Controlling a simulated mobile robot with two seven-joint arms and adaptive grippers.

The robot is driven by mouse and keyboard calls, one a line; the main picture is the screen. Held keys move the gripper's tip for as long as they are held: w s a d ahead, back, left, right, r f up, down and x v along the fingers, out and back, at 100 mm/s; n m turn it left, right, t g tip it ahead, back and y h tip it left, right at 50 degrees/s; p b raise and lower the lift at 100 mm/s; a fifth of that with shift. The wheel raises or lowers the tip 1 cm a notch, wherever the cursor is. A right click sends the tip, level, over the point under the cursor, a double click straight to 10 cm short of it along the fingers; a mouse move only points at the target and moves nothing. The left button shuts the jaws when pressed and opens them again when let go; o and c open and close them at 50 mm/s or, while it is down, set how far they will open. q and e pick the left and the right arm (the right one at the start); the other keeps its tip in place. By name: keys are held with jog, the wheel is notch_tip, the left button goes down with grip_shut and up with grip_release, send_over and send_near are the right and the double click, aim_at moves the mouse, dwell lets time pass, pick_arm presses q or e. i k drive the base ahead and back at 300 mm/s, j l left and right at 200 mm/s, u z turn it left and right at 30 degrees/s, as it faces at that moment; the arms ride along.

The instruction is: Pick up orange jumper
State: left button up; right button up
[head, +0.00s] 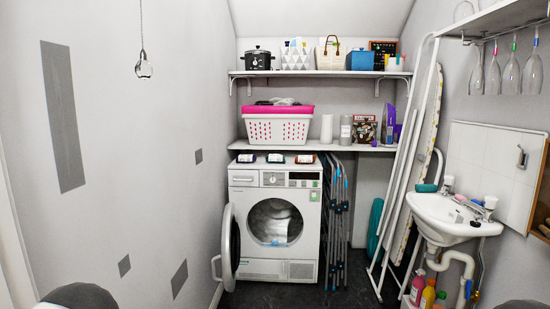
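No garment is clearly recognisable as an orange jumper. Three small dark items with white fronts sit in a row on top of the white dryer (247,197); the right one (305,158) has a reddish-orange edge, but it is too small to tell what it is. The middle one (275,158) looks teal and the left one (246,158) dark. The dryer's round door (231,247) stands open to the left. Its drum (275,222) shows something pale inside that I cannot identify. Neither of my grippers is in view; only dark rounded parts of my arms show at the bottom corners.
A pink-rimmed white laundry basket (277,128) stands on the lower shelf (300,148). Folded racks (337,220) lean right of the dryer, beside an ironing board (425,150). A sink (440,212) with bottles below is at right. Dark floor before the dryer is clear.

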aim_at(301, 159)
jog(key=i+j, duration=0.15)
jog(key=i, duration=0.35)
jog(key=i+j, duration=0.2)
jog(key=i, duration=0.35)
jog(key=i+j, duration=0.15)
jog(key=i, duration=0.35)
